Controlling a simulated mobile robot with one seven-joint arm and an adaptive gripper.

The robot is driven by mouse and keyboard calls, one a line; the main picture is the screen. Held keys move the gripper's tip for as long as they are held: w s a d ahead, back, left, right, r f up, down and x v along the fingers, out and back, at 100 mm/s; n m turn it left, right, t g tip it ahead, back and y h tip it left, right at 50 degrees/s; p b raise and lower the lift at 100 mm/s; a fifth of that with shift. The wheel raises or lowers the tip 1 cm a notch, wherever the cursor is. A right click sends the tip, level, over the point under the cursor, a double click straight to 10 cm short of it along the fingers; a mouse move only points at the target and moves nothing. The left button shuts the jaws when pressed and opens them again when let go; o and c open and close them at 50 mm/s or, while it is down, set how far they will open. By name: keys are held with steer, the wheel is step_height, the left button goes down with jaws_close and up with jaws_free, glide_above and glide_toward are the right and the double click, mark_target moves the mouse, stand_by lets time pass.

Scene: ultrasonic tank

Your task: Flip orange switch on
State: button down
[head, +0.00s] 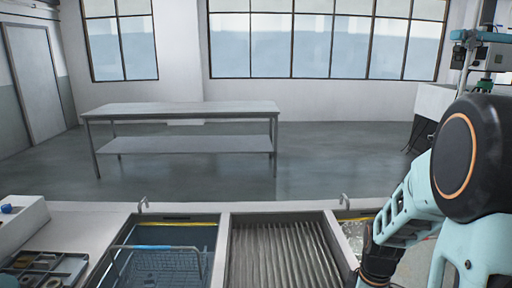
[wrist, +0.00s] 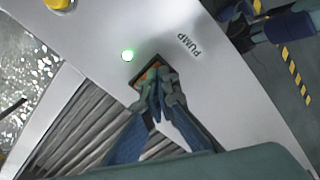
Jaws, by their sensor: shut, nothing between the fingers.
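The orange switch (wrist: 151,69) is in the wrist view, set in a dark square cut-out in the light panel near the word PUMP. My gripper (wrist: 158,82) is shut, with its blue-grey fingertips at the switch and covering much of it. I cannot tell whether the fingertips touch it or which way the switch is tipped. In the head view my arm is at the right; the gripper and switch are out of sight there.
A yellow round knob (wrist: 58,4) sits on the panel at the upper left. A ribbed tank (head: 285,255) and a water-filled tank with a wire basket (head: 160,262) are in front. A steel table (head: 180,110) stands farther back, with open floor around it.

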steer(key=shift+r+p, duration=2.65)
steer(key=shift+r, duration=0.85)
